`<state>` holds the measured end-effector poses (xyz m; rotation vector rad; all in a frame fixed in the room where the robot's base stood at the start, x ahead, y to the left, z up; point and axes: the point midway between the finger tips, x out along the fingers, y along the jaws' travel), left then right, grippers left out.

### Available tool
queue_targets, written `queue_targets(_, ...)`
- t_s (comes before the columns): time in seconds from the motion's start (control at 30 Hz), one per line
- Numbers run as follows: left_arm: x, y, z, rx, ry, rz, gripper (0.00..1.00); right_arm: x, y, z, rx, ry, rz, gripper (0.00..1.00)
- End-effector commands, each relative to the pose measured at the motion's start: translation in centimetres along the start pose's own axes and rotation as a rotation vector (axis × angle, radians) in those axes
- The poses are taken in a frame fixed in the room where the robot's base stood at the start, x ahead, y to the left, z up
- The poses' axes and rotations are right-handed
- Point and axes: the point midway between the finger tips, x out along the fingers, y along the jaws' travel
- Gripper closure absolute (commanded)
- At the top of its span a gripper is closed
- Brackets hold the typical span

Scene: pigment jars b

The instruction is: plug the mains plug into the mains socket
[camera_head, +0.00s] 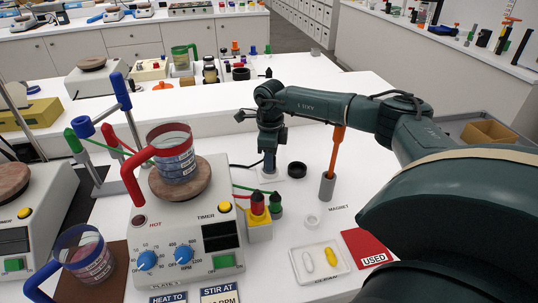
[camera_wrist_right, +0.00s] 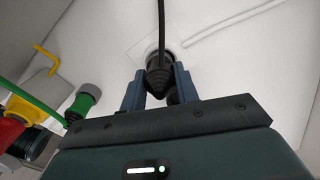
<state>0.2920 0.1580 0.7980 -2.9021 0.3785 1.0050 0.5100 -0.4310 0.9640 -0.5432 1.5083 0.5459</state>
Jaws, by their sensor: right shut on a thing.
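My right gripper (camera_head: 269,170) reaches down to the white bench and is shut on the black mains plug. In the wrist view the plug (camera_wrist_right: 158,82) shows as a ribbed black cone between the two blue-grey fingers (camera_wrist_right: 160,92), with its black cable leading away at the top. The mains socket (camera_head: 268,178) looks like a pale square plate right under the gripper; in the wrist view a pale plate (camera_wrist_right: 143,48) lies behind the plug. The plug's pins are hidden, and I cannot tell whether they are in the socket. My left gripper is not in view.
A black ring (camera_head: 297,169) lies right of the gripper, and an orange-handled tool stands in a grey holder (camera_head: 327,187). A hotplate (camera_head: 185,235) bearing a red-handled jar (camera_head: 172,150) stands left.

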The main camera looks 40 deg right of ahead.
Motion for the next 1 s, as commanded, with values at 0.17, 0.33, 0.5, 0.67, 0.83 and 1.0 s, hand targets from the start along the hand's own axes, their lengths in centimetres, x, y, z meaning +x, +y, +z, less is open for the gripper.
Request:
queue_targets(0.17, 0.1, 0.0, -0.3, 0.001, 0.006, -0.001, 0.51, 0.5, 0.0, -0.3, 0.000, 0.012, 0.008, 0.95)
queue_targets(0.33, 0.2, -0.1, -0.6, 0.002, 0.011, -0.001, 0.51, 0.3, -0.1, -0.3, 0.003, 0.011, 0.004, 0.95)
queue_targets(0.5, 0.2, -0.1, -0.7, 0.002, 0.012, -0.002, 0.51, 0.1, -0.3, -0.4, 0.005, 0.009, 0.000, 0.95)
queue_targets(0.67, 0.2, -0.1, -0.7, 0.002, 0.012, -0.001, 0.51, -0.1, -0.6, -0.3, 0.009, 0.001, -0.012, 0.95)
queue_targets(0.83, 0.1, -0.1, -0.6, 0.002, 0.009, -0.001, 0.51, -0.3, -0.8, -0.2, 0.012, -0.007, -0.019, 0.95)
queue_targets(1.0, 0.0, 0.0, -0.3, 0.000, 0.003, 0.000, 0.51, -0.5, -0.9, -0.1, 0.014, -0.012, -0.023, 0.95)
